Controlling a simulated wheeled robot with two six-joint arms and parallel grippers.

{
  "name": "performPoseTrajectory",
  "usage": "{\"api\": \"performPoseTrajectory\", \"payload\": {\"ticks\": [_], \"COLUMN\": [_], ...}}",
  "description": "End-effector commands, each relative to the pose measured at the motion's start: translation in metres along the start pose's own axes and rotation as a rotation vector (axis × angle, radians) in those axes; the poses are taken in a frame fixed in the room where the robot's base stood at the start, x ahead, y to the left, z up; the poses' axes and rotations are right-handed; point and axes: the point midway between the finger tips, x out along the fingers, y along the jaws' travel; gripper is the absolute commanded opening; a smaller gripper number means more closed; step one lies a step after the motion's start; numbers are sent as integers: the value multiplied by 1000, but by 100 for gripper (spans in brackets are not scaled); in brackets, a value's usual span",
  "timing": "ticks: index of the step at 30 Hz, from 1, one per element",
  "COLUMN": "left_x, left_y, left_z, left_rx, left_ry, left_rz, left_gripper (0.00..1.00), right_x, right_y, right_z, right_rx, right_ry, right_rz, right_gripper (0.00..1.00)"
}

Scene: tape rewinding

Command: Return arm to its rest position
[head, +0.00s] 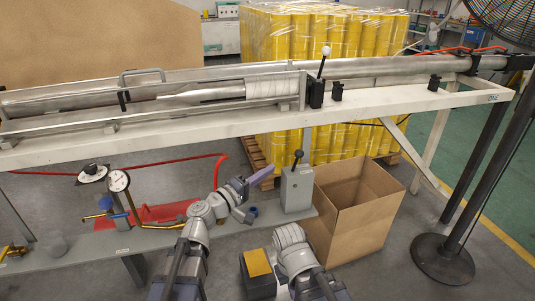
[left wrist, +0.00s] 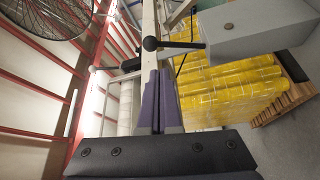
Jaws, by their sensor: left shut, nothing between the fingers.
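My left gripper (head: 268,174) has its purple fingers pressed together with nothing between them. In the head view it points up and right, just left of the grey control box (head: 297,190) with its black-knobbed lever (head: 298,156). The left wrist view shows the closed fingers (left wrist: 160,78) from behind. Whether fingers and lever touch cannot be told. My right arm (head: 292,248) is folded at the bottom centre; its gripper does not show.
An open cardboard box (head: 345,215) stands right of the control box. A white machine frame (head: 400,103) with a metal shaft and white roll (head: 268,88) crosses above. A pressure gauge (head: 119,181) is at left. Yellow rolls (head: 345,140) and a fan stand (head: 443,258) are at right.

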Motion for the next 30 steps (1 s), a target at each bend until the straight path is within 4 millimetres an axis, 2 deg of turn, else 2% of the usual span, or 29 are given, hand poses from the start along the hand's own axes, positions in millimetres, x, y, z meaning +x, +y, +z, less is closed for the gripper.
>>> {"api": "performPoseTrajectory", "payload": {"ticks": [4,7,11,13,18,21,27,29,30], "left_x": [-5,-17,-47,-70,-133,-167,-225,-242,-244], "left_y": [-24,-56,-105,-130,-178,-194,-209,-210,-209], "left_z": [27,53,79,87,89,84,67,61,65], "left_rx": [88,178,278,323,402,428,459,466,476], "left_ry": [-114,-244,-411,-491,-642,-695,-752,-762,-780], "left_rz": [-107,-248,-469,-600,-921,-1082,-1360,-1439,-1465], "left_gripper": [0,0,0,0,0,0,0,0,0], "right_x": [0,0,0,0,0,0,0,0,0], "right_y": [0,0,0,0,0,0,0,0,0], "right_z": [0,0,0,0,0,0,0,0,0], "right_rx": [0,0,0,0,0,0,0,0,0], "right_ry": [0,0,0,0,0,0,0,0,0], "right_rz": [0,0,0,0,0,0,0,0,0], "right_gripper": [0,0,0,0,0,0,0,0,0]}}
